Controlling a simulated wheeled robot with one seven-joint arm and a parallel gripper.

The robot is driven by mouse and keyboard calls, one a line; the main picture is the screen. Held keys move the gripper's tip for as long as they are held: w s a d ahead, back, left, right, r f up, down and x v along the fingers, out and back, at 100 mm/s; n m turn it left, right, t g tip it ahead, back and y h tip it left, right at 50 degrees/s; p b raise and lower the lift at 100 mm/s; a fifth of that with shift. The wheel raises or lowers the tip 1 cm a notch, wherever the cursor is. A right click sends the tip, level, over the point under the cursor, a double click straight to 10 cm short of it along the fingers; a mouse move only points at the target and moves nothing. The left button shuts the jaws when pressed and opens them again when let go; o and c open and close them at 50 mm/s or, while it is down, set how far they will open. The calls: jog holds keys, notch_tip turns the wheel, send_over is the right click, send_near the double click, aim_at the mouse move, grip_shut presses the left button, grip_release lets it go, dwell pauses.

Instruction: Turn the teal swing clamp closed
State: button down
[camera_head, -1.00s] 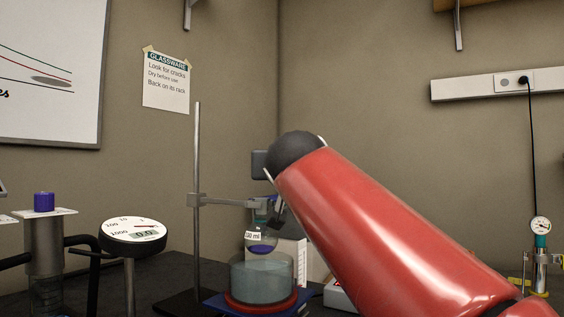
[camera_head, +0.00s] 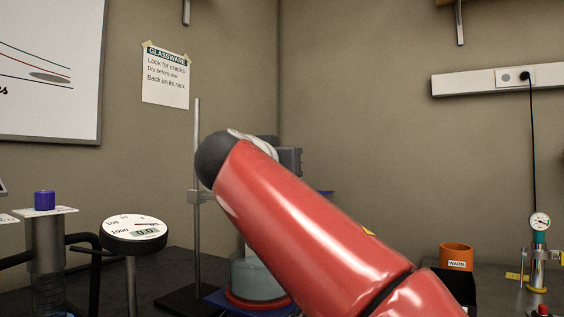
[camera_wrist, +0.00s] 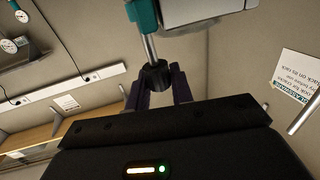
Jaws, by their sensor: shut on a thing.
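The teal swing clamp (camera_wrist: 143,14) shows at the top of the wrist view, beside a pale grey block. A silver rod runs from its teal part down to a black knob (camera_wrist: 154,74). My gripper (camera_wrist: 160,80) has its two dark purple fingers on either side of this knob and is shut on it. In the head view my red arm hides the gripper, and I cannot make out the clamp there.
A clear vessel (camera_head: 247,277) on a red ring stands partly behind my arm, by a thin upright stand rod (camera_head: 197,150). A round dial gauge (camera_head: 134,232) stands left. An orange WARM cup (camera_head: 456,257) and a gauge post (camera_head: 540,240) stand right.

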jog(key=shift+f, duration=0.15)
jog(key=c, duration=1.3)
grip_release()
jog(key=shift+o, duration=0.2)
jog(key=b+v, duration=0.1)
jog(key=v, duration=0.6)
jog(key=shift+s+a, duration=0.2)
jog(key=shift+s, duration=0.15)
